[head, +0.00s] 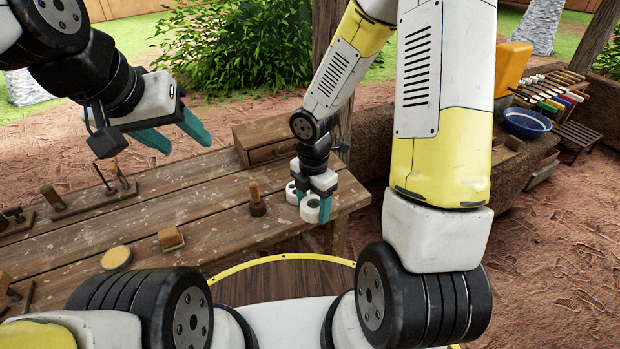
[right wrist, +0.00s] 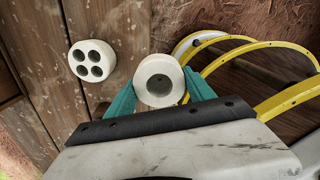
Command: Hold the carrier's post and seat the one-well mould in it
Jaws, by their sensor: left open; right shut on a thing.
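The one-well mould (right wrist: 159,79) is a white round block with a single hollow, gripped between my right gripper's (right wrist: 160,92) teal fingers. In the head view the mould (head: 310,209) is at the right end of the bench, with my right gripper (head: 317,207) around it. My left gripper (head: 188,140) is open and empty above the bench's back left. A long wooden board (head: 90,203) with upright pegs lies below and left of it; it looks like the carrier, with a thin post (head: 101,178), but I cannot be sure.
A white mould with several wells (right wrist: 92,60) stands on the bench (head: 200,235) beside the held one. A wooden peg-like tool (head: 257,203), a small wooden block (head: 171,238), a round yellow-topped thing (head: 117,258) and a wooden box (head: 264,139) are also on the bench. Its middle has bare room.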

